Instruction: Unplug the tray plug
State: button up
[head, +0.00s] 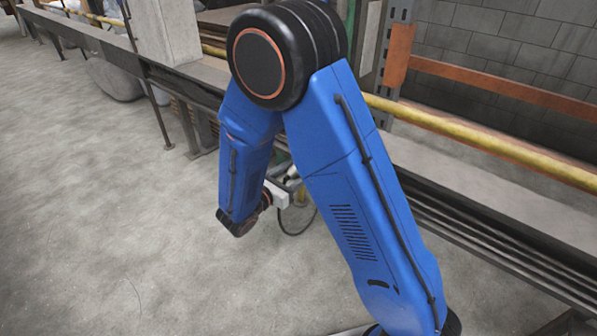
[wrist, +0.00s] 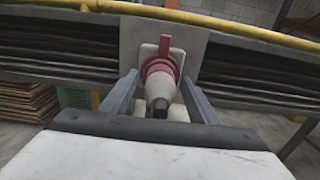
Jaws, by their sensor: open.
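In the wrist view, the tray plug (wrist: 158,88) has a grey-white tapered body with a red collar. It sits at a pale plate (wrist: 201,50) on the side of the dark tray, below a raised red flap (wrist: 165,45). My gripper (wrist: 159,95) is open, with one grey finger on each side of the plug. I cannot tell whether the fingers touch it. In the head view my blue arm hides most of the plug area. Only a small pale part and a dark cable (head: 297,232) show behind the arm.
A yellow pipe (head: 480,143) runs along the long dark tray (head: 480,220). An orange rail (head: 500,87) and a grey block wall stand behind it. Brown stacked sheets (wrist: 27,101) lie at the left in the wrist view.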

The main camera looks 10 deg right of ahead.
aim_at(285, 179)
jog(key=shift+c, duration=0.6)
grip_shut()
jog(key=shift+v, duration=2.95)
